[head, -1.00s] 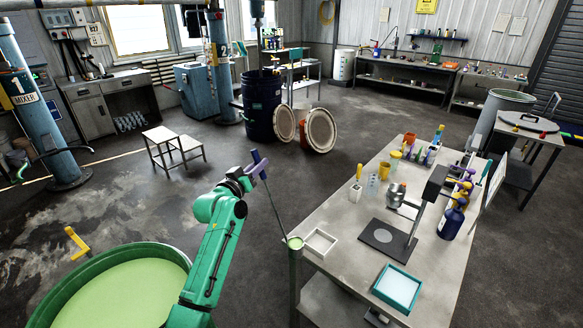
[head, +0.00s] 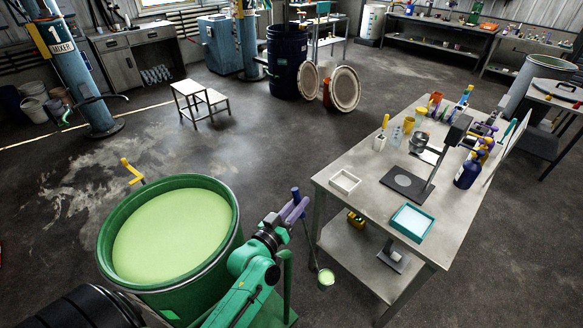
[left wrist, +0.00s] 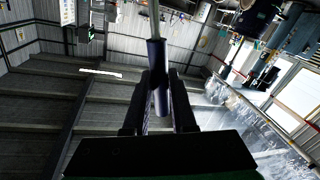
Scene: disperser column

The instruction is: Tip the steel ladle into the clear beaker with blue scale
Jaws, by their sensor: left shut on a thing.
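My left gripper (head: 298,211) is shut on the dark blue handle of the steel ladle. The ladle's thin rod hangs down to a small cup (head: 326,279) with light green content, beside the table's left side and below its top. In the left wrist view the handle (left wrist: 157,70) sits between the fingers, and the ladle's cup is out of sight. The clear beaker with blue scale (head: 397,134) stands upright on the table, among small items near the far left edge, apart from the ladle. My right gripper is not in view.
The steel table (head: 335,205) carries a white tray (head: 345,181), a teal-rimmed tray (head: 411,222), a stand with a dark plate (head: 404,182) and a dark blue bottle (head: 467,174). A green drum (head: 229,240) of light green liquid stands left of the ladle.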

